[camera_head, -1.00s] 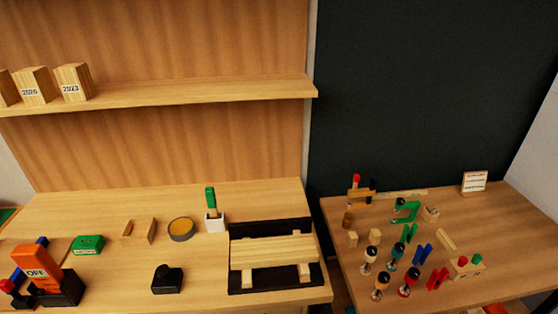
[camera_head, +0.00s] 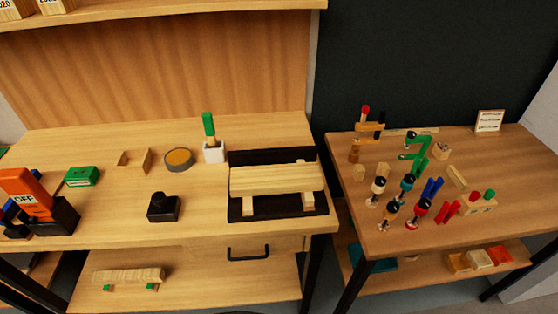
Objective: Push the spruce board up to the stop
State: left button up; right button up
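The spruce board (camera_head: 276,180) is a pale, long wooden piece. It lies across light wooden blocks on a black fixture (camera_head: 240,209) at the right end of the left bench. A black bar (camera_head: 270,156) runs along the back of the fixture and may be the stop. A dark strip shows between the board and this bar, but I cannot tell the exact gap. Light block ends show in front of the board and at its back right. Neither of my grippers is in view.
A white holder with a green-handled tool (camera_head: 213,151), a round tin (camera_head: 178,160) and a small black block (camera_head: 163,207) stand left of the fixture. An orange OFF-marked piece (camera_head: 25,192) is at far left. The right table (camera_head: 380,238) holds clamps and several small pegs.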

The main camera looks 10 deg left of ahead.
aim_at(302, 177)
jog(key=u, duration=1.65)
jog(key=k, duration=1.25)
jog(key=z, duration=1.85)
jog(key=i, duration=0.45)
jog(key=u, duration=0.05)
